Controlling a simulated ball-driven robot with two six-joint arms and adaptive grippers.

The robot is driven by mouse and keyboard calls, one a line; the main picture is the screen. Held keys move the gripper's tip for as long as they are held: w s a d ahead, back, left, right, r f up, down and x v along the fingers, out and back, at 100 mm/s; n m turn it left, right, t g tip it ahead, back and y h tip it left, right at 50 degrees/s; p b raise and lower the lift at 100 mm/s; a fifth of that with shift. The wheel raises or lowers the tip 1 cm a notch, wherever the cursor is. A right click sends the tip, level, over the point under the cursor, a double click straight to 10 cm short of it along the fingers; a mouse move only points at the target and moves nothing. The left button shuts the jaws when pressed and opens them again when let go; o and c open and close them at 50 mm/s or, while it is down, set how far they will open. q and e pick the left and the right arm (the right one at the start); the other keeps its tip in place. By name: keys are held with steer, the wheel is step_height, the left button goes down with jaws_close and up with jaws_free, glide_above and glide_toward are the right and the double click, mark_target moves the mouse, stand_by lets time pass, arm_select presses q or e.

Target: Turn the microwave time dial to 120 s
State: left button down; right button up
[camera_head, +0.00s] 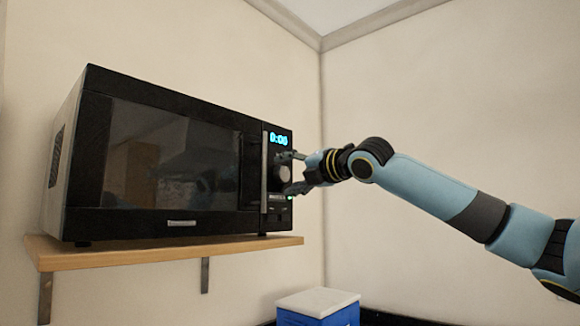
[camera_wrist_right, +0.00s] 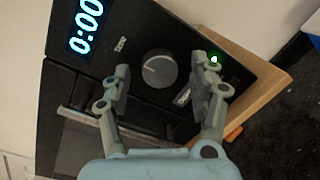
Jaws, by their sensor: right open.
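A black microwave (camera_head: 168,215) stands on a wall shelf, its door shut. Its display (camera_head: 279,139) glows 0:00, and it also reads 0:00 in the right wrist view (camera_wrist_right: 86,25). The round grey time dial (camera_wrist_right: 159,69) sits on the control panel with a light pointer line on its face; in the head view the dial (camera_head: 284,175) is small. My right gripper (camera_head: 288,172) is open in front of the panel. In the right wrist view its two fingers (camera_wrist_right: 171,86) stand apart on either side of the dial, with gaps visible. My left gripper is not in view.
The wooden shelf (camera_head: 160,254) ends just right of the microwave. A green light (camera_wrist_right: 213,59) shows on the panel near the right finger. A blue box with a white lid (camera_head: 318,301) stands below.

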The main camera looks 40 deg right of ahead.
steer(key=c, duration=1.1)
steer(key=shift+c, duration=0.2)
steer(key=shift+m, duration=0.3)
